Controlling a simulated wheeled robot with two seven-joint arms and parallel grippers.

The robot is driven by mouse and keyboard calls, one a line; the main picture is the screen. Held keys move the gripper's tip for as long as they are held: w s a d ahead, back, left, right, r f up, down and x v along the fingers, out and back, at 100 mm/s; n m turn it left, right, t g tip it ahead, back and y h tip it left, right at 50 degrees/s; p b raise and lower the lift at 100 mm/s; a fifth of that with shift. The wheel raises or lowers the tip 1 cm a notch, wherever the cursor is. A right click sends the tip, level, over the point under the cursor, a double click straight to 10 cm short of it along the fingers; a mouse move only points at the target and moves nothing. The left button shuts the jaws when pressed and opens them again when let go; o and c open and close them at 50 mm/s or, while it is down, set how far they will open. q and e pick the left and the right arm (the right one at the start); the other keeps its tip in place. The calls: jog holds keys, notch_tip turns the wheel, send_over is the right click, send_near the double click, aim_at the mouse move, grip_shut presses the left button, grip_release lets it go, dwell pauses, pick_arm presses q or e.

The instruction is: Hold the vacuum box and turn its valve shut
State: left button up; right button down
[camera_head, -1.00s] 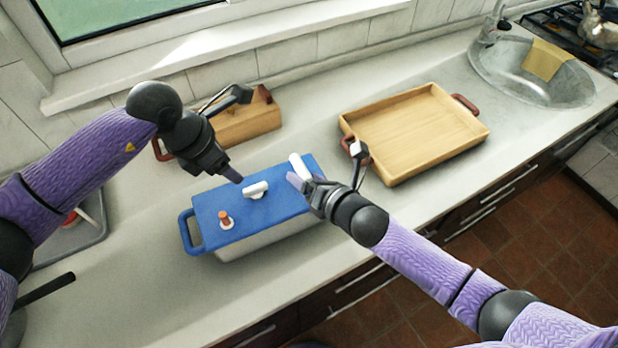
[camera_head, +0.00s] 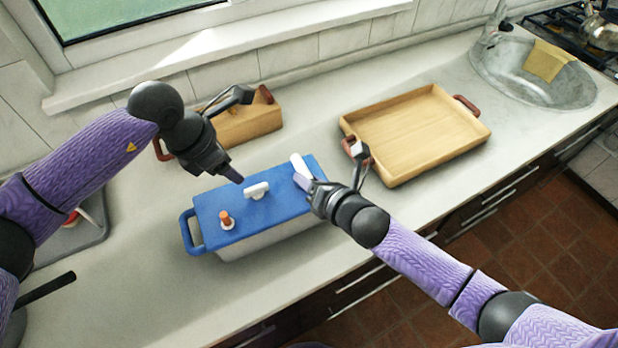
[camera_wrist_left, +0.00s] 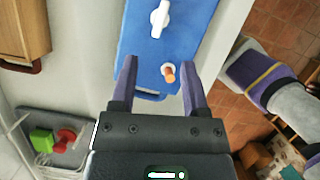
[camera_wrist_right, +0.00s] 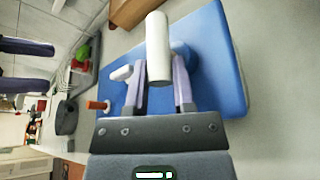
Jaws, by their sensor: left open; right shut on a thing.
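The vacuum box (camera_head: 262,238) stands on the counter, with a blue lid (camera_head: 272,207) and a grey body. A white bar handle (camera_head: 301,167) rises at the lid's right end. A white knob (camera_head: 257,190) sits mid-lid and a small orange-topped valve (camera_head: 226,219) near its left end. My right gripper (camera_head: 304,183) is shut on the white bar, which stands between its fingers in the right wrist view (camera_wrist_right: 158,50). My left gripper (camera_head: 238,178) is open and empty above the lid's back edge. In the left wrist view the orange valve (camera_wrist_left: 169,74) appears between its fingers, below them.
A wooden tray (camera_head: 415,135) with red handles stands right of the box. A wooden box (camera_head: 250,122) is behind my left gripper. A sink (camera_head: 490,72) is at the far right, a grey tray (camera_head: 85,232) at left.

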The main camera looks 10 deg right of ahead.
aim_at(255, 187)
dwell(0.8)
pick_arm(q)
jog(key=shift+c, duration=0.4)
jog(key=d+f, duration=0.1)
jog(key=f, duration=0.2)
jog(key=w+d+f+m, duration=0.1)
jog(key=f, duration=0.2)
jog(key=d+f+m, duration=0.1)
jog(key=f, duration=0.2)
jog(key=shift+w+g+h, duration=0.3)
jog(key=shift+w+h, duration=0.1)
grip_shut()
